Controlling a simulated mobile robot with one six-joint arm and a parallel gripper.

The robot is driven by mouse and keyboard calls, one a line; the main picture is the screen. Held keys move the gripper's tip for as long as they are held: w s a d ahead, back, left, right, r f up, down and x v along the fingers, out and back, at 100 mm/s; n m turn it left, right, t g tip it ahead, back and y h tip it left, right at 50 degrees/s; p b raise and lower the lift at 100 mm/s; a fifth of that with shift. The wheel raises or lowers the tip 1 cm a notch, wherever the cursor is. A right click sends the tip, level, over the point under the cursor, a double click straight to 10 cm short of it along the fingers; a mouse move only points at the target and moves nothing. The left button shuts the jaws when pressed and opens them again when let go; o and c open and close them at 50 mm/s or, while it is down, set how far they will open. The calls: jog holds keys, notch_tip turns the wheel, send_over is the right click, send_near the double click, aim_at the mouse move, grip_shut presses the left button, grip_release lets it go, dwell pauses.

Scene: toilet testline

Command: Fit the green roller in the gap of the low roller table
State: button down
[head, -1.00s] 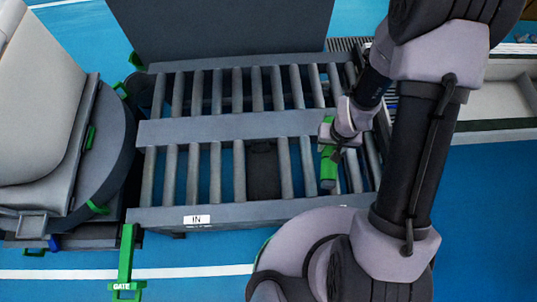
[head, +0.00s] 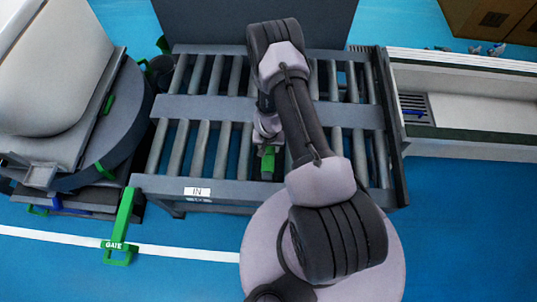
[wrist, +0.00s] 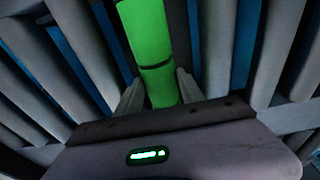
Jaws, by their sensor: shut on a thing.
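My gripper (wrist: 158,92) is shut on the green roller (wrist: 148,45), its fingers on either side of it in the wrist view. In the head view the green roller (head: 267,162) shows just below my wrist, over the front row of the low roller table (head: 225,108), roughly parallel to the grey rollers. It is over the dark gap in that row, with dark space on both sides in the wrist view. My arm hides part of the gap and the roller's far end. I cannot tell whether the roller's ends touch the frame.
Grey rollers (head: 200,148) flank the gap. A dark upright panel (head: 255,22) stands behind the table. A toilet on a round turntable (head: 120,120) is at left, with a green gate (head: 122,225) in front of it. A pale trough (head: 470,110) lies at right.

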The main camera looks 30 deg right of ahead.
aim_at(269, 152)
jog(key=shift+f+b, duration=0.5)
jog(key=shift+f, duration=1.1)
jog(key=shift+f, duration=0.2)
jog(key=c, duration=0.7)
grip_release()
